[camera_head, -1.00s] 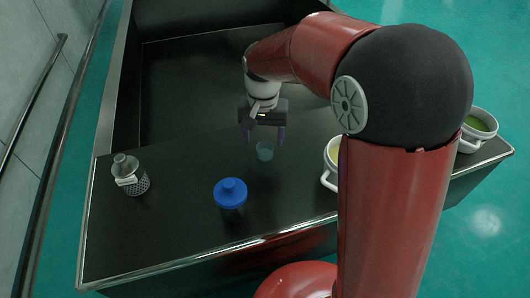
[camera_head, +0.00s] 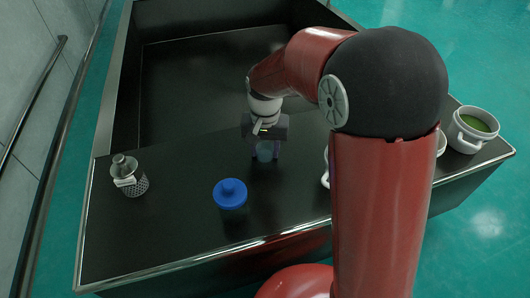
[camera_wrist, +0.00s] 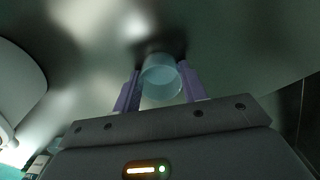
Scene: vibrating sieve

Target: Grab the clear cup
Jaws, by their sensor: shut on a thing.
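The clear cup (camera_head: 265,152) is a small, pale blue see-through cup on the dark counter (camera_head: 185,215), near the middle. My gripper (camera_head: 266,155) is lowered around it, with one purple finger on each side. In the wrist view the cup (camera_wrist: 161,78) sits between the two fingertips (camera_wrist: 160,84), and my gripper is shut on it. The cup looks upright. Whether its base touches the counter is hard to tell.
A blue-lidded jar (camera_head: 230,194) stands in front and left of the cup. A metal shaker-like container (camera_head: 128,176) stands at the far left. A white pot with green contents (camera_head: 470,130) is at the right. My arm partly hides another white vessel (camera_head: 325,181).

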